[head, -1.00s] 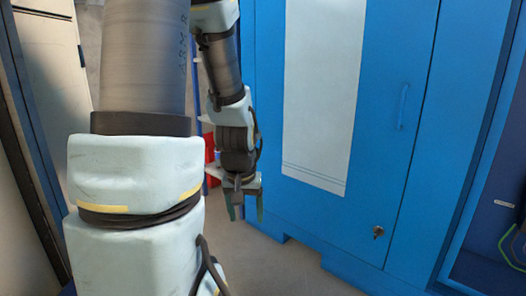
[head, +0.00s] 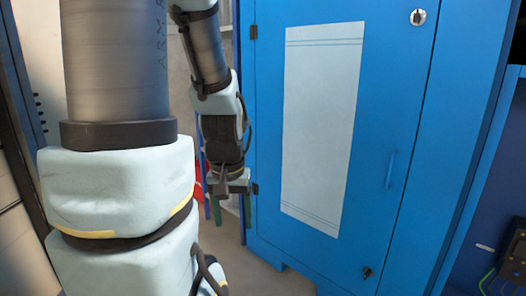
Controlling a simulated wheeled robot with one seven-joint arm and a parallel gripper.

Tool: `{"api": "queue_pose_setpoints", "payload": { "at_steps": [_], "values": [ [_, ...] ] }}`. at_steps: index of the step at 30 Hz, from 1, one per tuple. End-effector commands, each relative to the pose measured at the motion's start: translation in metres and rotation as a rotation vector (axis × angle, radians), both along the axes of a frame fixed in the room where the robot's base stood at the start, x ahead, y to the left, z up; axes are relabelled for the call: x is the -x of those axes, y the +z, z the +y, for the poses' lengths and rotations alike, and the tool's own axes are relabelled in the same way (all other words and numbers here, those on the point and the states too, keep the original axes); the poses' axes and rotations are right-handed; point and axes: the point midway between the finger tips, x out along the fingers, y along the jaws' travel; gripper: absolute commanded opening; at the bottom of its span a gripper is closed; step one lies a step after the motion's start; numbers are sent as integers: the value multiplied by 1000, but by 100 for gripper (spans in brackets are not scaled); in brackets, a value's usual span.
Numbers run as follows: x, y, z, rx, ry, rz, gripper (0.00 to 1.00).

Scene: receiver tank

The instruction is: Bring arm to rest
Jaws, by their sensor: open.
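My arm fills the left of the head view, with a large pale and grey link close to the camera. My gripper (head: 229,213) hangs pointing down at the end of the arm, left of the blue cabinet. Its two greenish fingers are apart, and I see nothing between them.
A tall blue cabinet (head: 268,170) with a white panel (head: 322,120), a handle (head: 391,168) and a lock (head: 367,272) stands right of my gripper. Something red (head: 197,185) shows behind the arm. Cables (head: 488,280) are at the lower right. A patch of grey floor (head: 222,245) is clear below the gripper.

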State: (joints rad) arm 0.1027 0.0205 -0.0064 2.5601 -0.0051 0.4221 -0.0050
Motion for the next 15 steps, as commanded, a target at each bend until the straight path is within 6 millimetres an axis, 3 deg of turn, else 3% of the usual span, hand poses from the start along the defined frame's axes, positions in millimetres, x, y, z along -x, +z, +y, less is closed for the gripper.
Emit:
{"api": "queue_pose_setpoints", "payload": {
  "at_steps": [1,9,15],
  "values": [
    [0,34,0,0,0,0,71],
    [0,118,0,0,0,0,71],
    [0,167,0,0,0,0,71]
  ]
}}
